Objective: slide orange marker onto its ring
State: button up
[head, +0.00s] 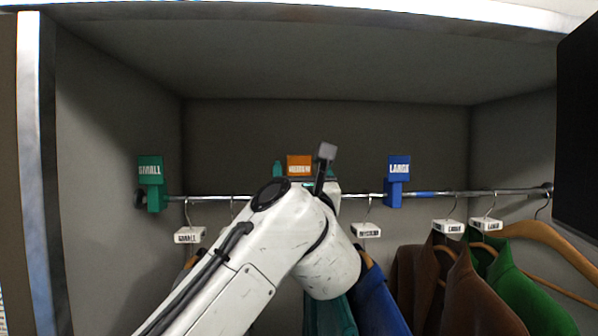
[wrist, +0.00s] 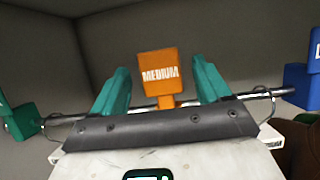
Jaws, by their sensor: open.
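The orange marker, labelled MEDIUM (head: 299,165), stands upright on the hanging rail (head: 360,195) near its middle. In the wrist view the orange marker (wrist: 158,75) stands between the two teal fingers of my gripper (wrist: 160,66), with a visible gap on each side. My gripper is open and faces the marker. In the head view my white arm hides most of the gripper and the marker's lower part. I see no orange ring on the rail in either view.
The green SMALL marker (head: 151,180) is at the rail's left end. The blue LARGE marker (head: 398,180) is to the right, with a blue band (head: 423,194) on the rail beside it. Several labelled hangers with jackets hang below, including a brown jacket (head: 470,295).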

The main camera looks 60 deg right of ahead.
jog(key=b+v, duration=0.1)
jog(key=v, duration=0.5)
jog(key=shift+s+a+f, duration=0.1)
jog(key=shift+a+f, duration=0.05)
dwell(0.4)
